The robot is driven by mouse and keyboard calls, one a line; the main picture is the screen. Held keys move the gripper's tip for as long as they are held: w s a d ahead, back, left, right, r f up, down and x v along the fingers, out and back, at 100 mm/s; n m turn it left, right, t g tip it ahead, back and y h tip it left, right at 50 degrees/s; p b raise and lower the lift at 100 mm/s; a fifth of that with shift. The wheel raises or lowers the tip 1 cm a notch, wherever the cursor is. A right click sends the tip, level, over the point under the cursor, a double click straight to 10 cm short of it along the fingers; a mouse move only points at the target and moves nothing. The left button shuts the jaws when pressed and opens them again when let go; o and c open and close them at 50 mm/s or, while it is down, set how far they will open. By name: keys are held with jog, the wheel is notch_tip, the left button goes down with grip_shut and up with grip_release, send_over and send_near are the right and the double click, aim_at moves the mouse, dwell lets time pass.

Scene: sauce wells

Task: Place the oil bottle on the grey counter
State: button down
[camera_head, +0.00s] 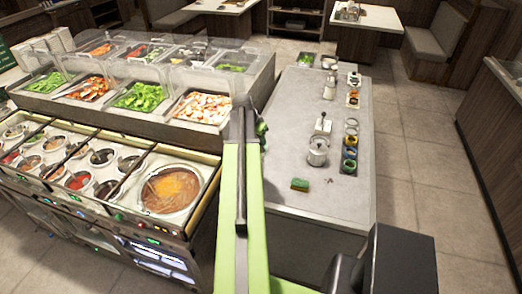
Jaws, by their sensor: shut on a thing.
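The grey counter (325,205) is a long island with a flat top, right of the food bar. My green arm reaches up the middle of the view and covers part of its left edge. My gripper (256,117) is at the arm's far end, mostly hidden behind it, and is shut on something. A small dark green piece (262,129) shows just right of the arm's end, over the counter's left side. It looks like part of the oil bottle, but most of it is hidden. I cannot tell whether it touches the counter.
The food bar (140,150) with a glass guard stands left.

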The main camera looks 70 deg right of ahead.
notch_tip(320, 180, down, 4)
jog(key=b, duration=0.4)
jog(key=shift+a+r, duration=0.1)
jog(key=c, duration=1.3)
grip_release()
jog(key=p+v, duration=1.1)
jog(key=v, duration=0.1)
